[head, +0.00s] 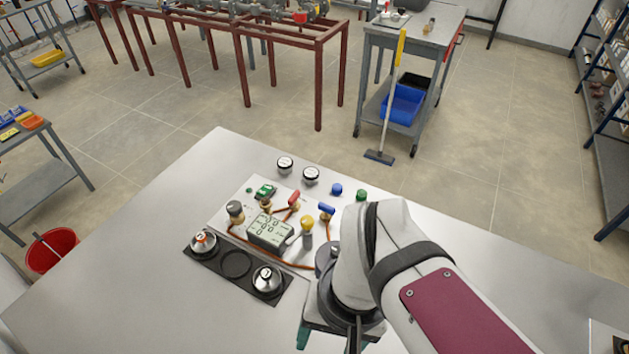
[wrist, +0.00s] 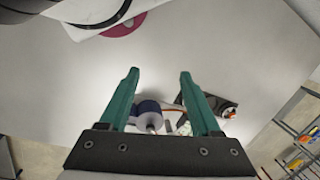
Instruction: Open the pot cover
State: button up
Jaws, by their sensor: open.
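A dark mat (head: 190,258) lies on the table and carries two round silver pots with a flat dark ring between them. The left pot (head: 203,244) has a red-and-white knob on top; the right pot (head: 267,281) has a pale knob. I cannot tell whether either cover is separate. My gripper has teal fingers (wrist: 159,74), open and empty in the wrist view. In the head view one finger shows below my wrist, right of the mat. In the wrist view the mat (wrist: 188,101) and one pot (wrist: 229,114) show partly, beyond the right finger.
A white panel with a grey display (head: 270,231), red, blue and yellow handles and orange hoses stands behind the mat. Gauges (head: 285,163) and a blue knob (head: 336,189) are at the back. The table's left side is clear. A red bucket (head: 52,250) is on the floor.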

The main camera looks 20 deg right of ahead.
jog(key=w+d+r+n, duration=0.3)
jog(key=w+d, duration=0.1)
jog(key=w, duration=0.7)
jog(key=n+h, duration=0.2)
send_near(337, 250)
notch_tip(337, 250, down, 9)
jog(key=shift+s+d+r, duration=0.15)
grip_shut()
